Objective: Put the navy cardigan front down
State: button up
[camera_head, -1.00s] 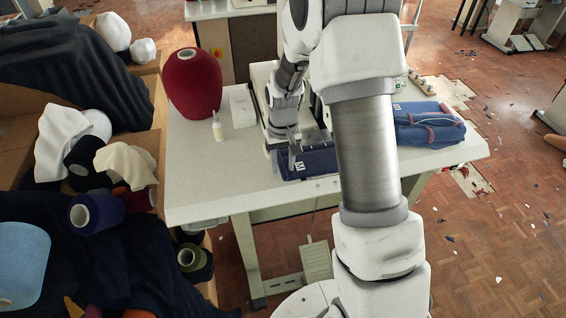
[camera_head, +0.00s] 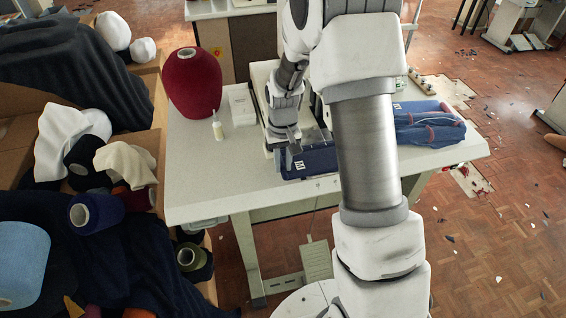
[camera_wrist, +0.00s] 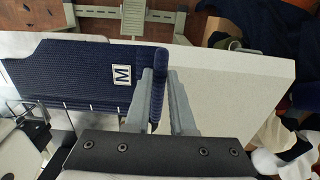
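The navy cardigan front (camera_head: 318,160) lies along the near edge of the white table (camera_head: 235,178), partly hidden behind my arm. It has a ribbed knit and a white label marked M (camera_wrist: 122,74). In the wrist view the front (camera_wrist: 60,68) stretches left from my gripper (camera_wrist: 160,85). Its end band stands between the two fingers, which appear to touch it on both sides. In the head view my gripper (camera_head: 294,148) is at the left end of the front. Whether the front's underside touches the table or machine is hard to tell.
A red yarn cone (camera_head: 192,84), a small white bottle (camera_head: 218,128) and a white box (camera_head: 242,105) stand at the table's left. Folded blue garments (camera_head: 428,124) lie at the right. Cartons of yarn and cloth (camera_head: 100,215) crowd the left. The table's front left is clear.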

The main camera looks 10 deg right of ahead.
aim_at(289, 180)
grip_shut()
jog(key=shift+r, duration=0.15)
jog(key=shift+s, duration=0.1)
jog(key=shift+s+b, duration=0.35)
jog(key=shift+s, duration=2.55)
jog(key=shift+s+r+p, duration=0.2)
jog(key=shift+s+r, duration=0.15)
jog(key=shift+s, duration=0.5)
jog(key=shift+s+r+p, duration=0.15)
jog(key=shift+s+r, duration=0.15)
jog(key=shift+s, duration=0.55)
jog(key=shift+s+r+p, duration=0.2)
jog(key=shift+s+r, duration=0.15)
jog(key=shift+s, duration=0.5)
